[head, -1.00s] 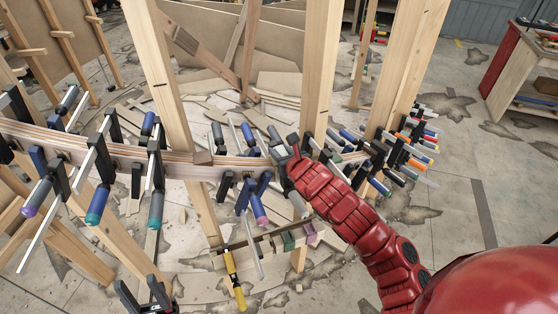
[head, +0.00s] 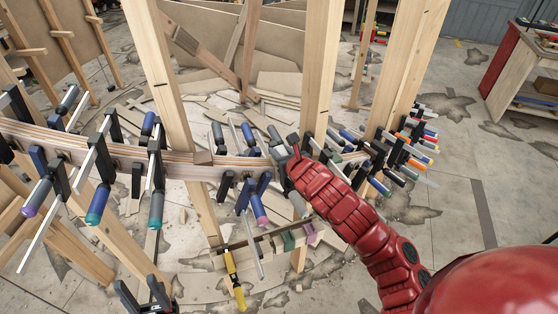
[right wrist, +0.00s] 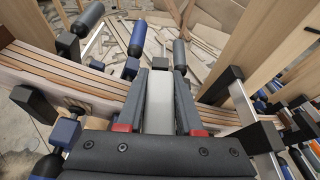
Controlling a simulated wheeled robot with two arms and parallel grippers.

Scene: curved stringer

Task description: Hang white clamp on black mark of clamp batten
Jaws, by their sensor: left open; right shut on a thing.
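My right gripper (head: 288,156) is at the curved laminated stringer, its red arm coming from the right. My left gripper (head: 147,296) is open and empty at the bottom edge, left of the batten.
The stringer (head: 185,167) runs across between wooden posts (head: 160,60) and carries several clamps with blue, teal and purple handles. More clamps crowd its right end (head: 400,150). Wood offcuts lie on the floor behind. Open floor (head: 450,230) lies to the right.

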